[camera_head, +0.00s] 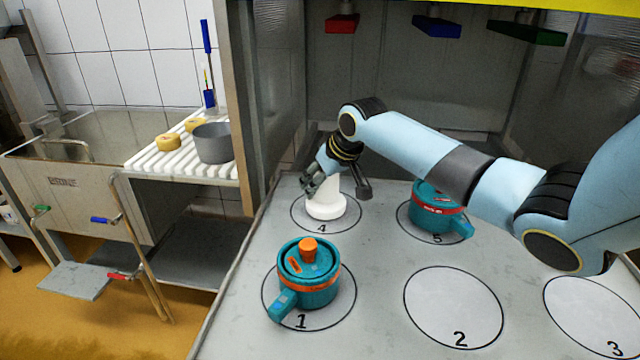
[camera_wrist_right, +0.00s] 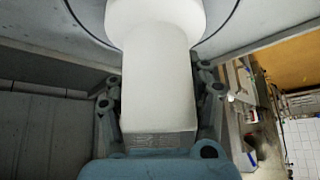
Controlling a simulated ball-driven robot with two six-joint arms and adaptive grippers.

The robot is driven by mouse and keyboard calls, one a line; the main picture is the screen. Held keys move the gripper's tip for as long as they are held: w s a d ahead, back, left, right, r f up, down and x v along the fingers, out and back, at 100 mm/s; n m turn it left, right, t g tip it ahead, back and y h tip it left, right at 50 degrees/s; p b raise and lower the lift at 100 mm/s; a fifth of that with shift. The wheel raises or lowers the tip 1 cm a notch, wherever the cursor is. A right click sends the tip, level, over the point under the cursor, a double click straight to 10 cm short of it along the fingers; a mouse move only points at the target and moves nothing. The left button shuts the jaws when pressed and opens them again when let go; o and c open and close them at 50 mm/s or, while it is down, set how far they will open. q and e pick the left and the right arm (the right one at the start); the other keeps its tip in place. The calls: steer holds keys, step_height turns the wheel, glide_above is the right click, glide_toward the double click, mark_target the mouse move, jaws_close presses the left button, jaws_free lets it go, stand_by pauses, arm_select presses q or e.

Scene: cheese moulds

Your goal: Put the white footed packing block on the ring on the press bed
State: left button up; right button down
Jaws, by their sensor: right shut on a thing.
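The white footed packing block (camera_head: 326,208) is upright, with its wide round foot down, inside the ring marked 4 (camera_head: 297,219) on the grey press bed (camera_head: 385,260). I cannot tell whether the foot touches the bed. My right gripper (camera_head: 320,182) is around the block's upper part. In the right wrist view the gripper (camera_wrist_right: 158,110) has a finger on each side of the white block (camera_wrist_right: 157,75), whose foot lies within a dark ring line. The gripper hides part of the block in the head view. My left gripper is not in view.
A teal lidded mould (camera_head: 308,285) stands on ring 1, and another (camera_head: 432,205) on ring 5, partly behind my right arm. Ring 2 (camera_head: 453,305) and ring 3 (camera_head: 600,315) are empty. A grey pot (camera_head: 213,143) stands on the white rack at left.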

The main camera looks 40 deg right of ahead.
steer(key=shift+f, duration=0.25)
steer(key=c, duration=0.5)
jaws_free()
steer(key=shift+f, duration=0.1)
steer(key=shift+c, duration=0.2)
steer(key=p+v, duration=0.1)
steer(key=v, duration=1.1)
